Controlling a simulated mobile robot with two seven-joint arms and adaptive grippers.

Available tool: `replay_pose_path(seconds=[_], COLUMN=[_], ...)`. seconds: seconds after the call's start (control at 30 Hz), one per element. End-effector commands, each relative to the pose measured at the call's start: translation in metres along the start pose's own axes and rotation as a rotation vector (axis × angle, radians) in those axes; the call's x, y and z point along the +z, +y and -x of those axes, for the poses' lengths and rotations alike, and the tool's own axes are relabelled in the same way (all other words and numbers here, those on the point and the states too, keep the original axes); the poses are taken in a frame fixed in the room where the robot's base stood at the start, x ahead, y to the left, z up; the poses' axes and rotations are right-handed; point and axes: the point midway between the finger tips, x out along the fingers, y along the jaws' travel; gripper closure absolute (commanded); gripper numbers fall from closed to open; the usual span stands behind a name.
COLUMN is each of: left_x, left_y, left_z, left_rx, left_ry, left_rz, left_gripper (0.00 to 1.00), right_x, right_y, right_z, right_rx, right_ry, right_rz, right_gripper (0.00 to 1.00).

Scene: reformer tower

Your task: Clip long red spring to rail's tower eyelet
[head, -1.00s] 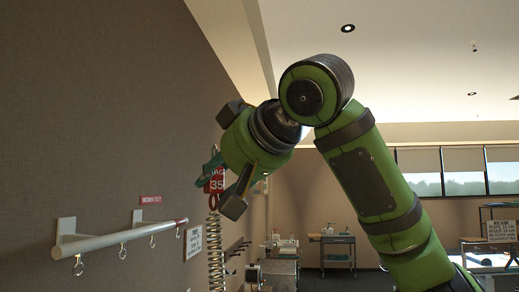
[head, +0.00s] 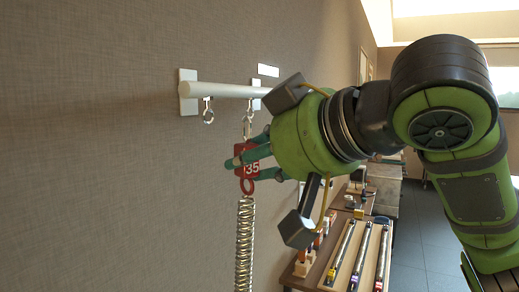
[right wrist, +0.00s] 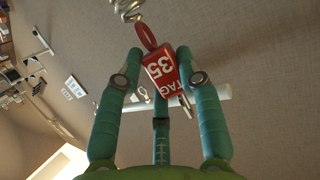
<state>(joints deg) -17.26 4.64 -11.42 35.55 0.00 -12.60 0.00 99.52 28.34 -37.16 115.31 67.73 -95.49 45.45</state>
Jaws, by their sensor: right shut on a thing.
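The white rail (head: 225,90) is mounted on the wall, with metal eyelets under it. One eyelet (head: 208,112) hangs free near its left end. My right gripper (head: 256,162) has its teal fingers shut on the red tag (head: 251,170) marked 35, below the rail. The spring (head: 244,245), silver in its coils, hangs from the tag's red ring. Metal above the tag (head: 247,128) lines up with a second eyelet; I cannot tell whether they are linked. In the right wrist view, the tag (right wrist: 163,72) sits between the fingers, with the rail (right wrist: 212,94) behind. My left gripper is not in view.
The wall (head: 100,150) is close behind the rail and spring. The space left of the spring is clear.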

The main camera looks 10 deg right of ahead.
Motion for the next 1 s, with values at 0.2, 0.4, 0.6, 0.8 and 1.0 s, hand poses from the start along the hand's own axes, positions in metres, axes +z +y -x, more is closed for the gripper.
replay_pose_path(seconds=[0.2, 0.4, 0.6, 0.8, 1.0], left_x=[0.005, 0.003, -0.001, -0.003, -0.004], left_y=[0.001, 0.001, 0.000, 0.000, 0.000], left_z=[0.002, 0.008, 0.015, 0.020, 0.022], left_rx=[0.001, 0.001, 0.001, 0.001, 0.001], left_ry=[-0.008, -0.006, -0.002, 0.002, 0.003], left_rz=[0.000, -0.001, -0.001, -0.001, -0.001], left_gripper=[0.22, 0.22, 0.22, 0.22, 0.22], right_x=[-0.001, -0.007, -0.013, -0.018, -0.019], right_y=[0.000, 0.000, 0.000, 0.000, 0.000], right_z=[0.000, -0.011, -0.026, -0.039, -0.045], right_rx=[0.000, -0.001, -0.001, 0.000, 0.001], right_ry=[0.001, 0.000, -0.001, 0.000, 0.001], right_rz=[-0.001, -0.001, -0.001, -0.001, 0.000], right_gripper=[1.00, 1.00, 1.00, 1.00, 1.00])
